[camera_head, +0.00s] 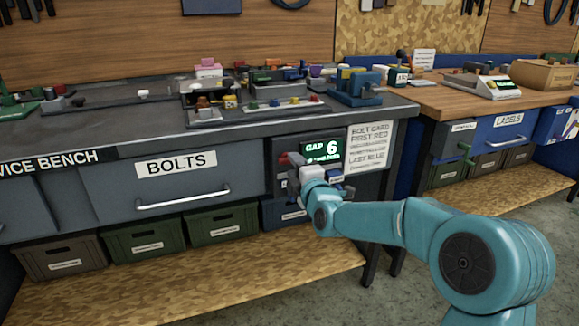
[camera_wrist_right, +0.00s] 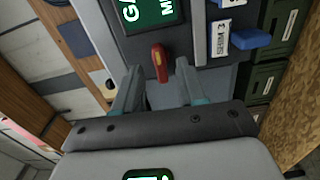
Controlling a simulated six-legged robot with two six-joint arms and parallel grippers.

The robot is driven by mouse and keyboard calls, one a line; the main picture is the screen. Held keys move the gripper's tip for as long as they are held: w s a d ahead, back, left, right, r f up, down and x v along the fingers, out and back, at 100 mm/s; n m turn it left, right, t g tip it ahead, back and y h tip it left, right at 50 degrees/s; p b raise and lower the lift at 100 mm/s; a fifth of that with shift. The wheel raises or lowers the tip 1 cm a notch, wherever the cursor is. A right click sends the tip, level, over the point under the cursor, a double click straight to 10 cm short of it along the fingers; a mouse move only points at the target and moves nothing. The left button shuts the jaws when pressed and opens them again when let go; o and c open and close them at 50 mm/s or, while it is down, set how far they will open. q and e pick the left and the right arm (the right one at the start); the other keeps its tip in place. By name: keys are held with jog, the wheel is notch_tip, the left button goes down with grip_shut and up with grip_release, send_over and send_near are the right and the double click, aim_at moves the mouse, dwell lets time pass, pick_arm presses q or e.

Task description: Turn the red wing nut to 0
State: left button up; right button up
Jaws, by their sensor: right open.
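The red wing nut (camera_wrist_right: 159,62) is on the dark panel under the screen, its long side pointing roughly up and down in the right wrist view. In the head view a small red part (camera_head: 283,159) shows just left of my right gripper (camera_head: 294,168). The green screen (camera_head: 323,150) reads "GAP 6"; the smaller line below it is partly covered. In the wrist view my right gripper (camera_wrist_right: 158,80) is open, with one finger on each side of the nut and a gap on both sides. My left gripper is out of view.
A blue lever (camera_wrist_right: 250,39) sticks out beside a small white label. The BOLTS drawer (camera_head: 170,195) is left of the panel, and a printed card (camera_head: 369,146) is to its right. Fixtures crowd the bench top (camera_head: 110,122). Green bins (camera_head: 140,242) sit below.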

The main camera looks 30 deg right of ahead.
jog(key=b+v, duration=0.2)
jog(key=v, duration=0.4)
dwell(0.3)
